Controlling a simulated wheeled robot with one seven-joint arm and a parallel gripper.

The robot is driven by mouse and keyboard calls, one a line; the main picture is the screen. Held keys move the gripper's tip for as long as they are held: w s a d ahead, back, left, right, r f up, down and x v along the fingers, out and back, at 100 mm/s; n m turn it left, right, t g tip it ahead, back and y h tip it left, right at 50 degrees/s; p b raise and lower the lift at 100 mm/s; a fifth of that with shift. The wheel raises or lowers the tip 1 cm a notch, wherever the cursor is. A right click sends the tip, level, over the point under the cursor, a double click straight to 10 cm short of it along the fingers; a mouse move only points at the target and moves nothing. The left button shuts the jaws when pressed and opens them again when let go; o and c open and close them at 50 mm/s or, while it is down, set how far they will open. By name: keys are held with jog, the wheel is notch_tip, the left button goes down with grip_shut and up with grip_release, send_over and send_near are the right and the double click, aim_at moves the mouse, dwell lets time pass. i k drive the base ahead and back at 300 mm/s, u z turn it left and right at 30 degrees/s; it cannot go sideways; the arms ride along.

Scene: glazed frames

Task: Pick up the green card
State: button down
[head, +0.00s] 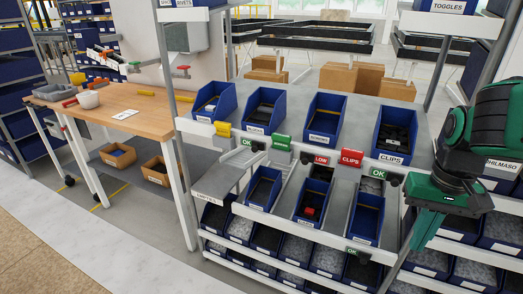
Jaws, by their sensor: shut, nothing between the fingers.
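A green card (282,141) stands upright on the shelf rail of the rack, left of the red cards. Smaller green OK tags sit along the rails: one at the left (247,143), one at the right (378,173) and one lower down (353,251). My gripper (421,240) hangs at the right, in front of the rack. It is shut and empty, well apart from the green card. Its fingertips point down and show only in part.
Blue bins (325,118) fill the upper shelf, with more bins below. Red LOW (321,160) and CLIPS (351,158) cards and a yellow card (222,129) stand along the rail. A wooden workbench (140,108) is at the left. Open floor lies front left.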

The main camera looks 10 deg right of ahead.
aim_at(280, 142)
jog(key=u, duration=0.2)
jog(key=i, duration=0.65)
jog(key=u, duration=0.85)
